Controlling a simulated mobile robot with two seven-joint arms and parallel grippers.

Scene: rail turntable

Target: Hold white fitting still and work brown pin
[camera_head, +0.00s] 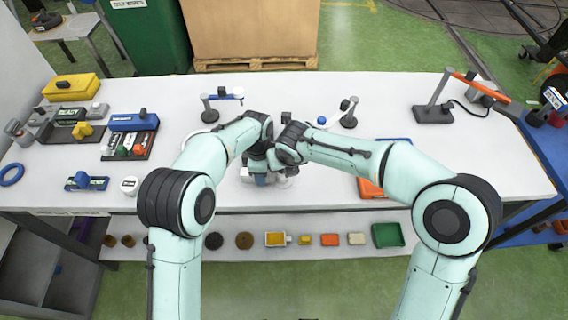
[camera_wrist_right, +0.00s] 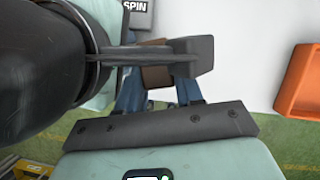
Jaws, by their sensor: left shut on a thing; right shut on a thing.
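My left gripper (camera_head: 262,178) is low over the middle of the white table, close to its front edge. It is shut, and small white parts that look like the white fitting (camera_head: 281,183) show beside it, mostly hidden by the arms. My right gripper (camera_wrist_right: 158,92) comes in from the right, its wrist right against the left one. In the right wrist view its blue fingers are shut on a brown block, the brown pin (camera_wrist_right: 157,77). A dark grey bar with a block end crosses just above the pin. The fitting cannot be made out in that view.
An orange tray (camera_head: 368,190) lies right of my grippers. A small stand (camera_head: 209,110) and another (camera_head: 349,116) stand behind them, and a taller stand with an orange arm (camera_head: 434,110) is at the back right. Trays with small parts fill the left. The table's right front is clear.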

